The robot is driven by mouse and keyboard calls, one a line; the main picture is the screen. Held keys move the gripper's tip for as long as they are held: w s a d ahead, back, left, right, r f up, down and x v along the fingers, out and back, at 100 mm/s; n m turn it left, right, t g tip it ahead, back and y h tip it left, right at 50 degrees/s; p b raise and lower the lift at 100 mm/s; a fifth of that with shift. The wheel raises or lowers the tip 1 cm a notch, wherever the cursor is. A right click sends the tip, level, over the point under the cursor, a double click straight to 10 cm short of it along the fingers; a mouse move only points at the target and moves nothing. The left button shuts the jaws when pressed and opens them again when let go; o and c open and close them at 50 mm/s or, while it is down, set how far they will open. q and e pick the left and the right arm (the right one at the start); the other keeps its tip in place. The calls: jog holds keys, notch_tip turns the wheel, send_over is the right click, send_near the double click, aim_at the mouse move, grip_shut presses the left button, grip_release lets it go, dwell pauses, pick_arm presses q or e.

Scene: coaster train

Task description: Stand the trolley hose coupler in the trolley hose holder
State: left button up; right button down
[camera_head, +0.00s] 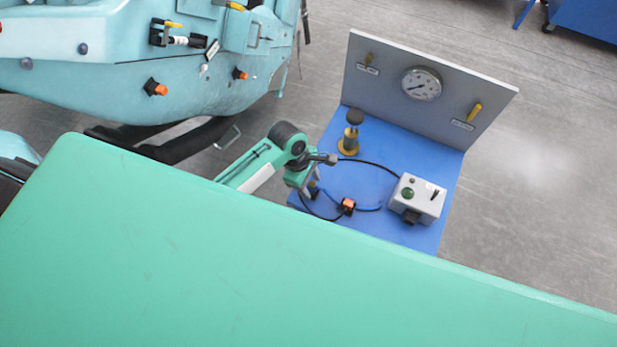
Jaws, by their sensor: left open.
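My left gripper (313,180) is over the left front part of the blue trolley top (400,232), pointing down and open. A small brass-coloured piece (314,187) shows right at its fingers, partly hidden; a blue hose (365,208) curves from near there across the top. This piece may be the hose coupler, but I cannot tell for sure. My right gripper is not in view.
A grey box with a green button (418,197) sits on the trolley's right, its black cable running to an orange-and-black plug (347,205). A grey panel with a gauge (421,84) closes the back. The turquoise train (120,80) stands at left. A large green surface (200,260) fills the foreground.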

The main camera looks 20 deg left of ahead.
pick_arm(q)
jog(key=b+v, duration=0.3)
jog(key=v, duration=1)
jog(key=shift+r, duration=0.35)
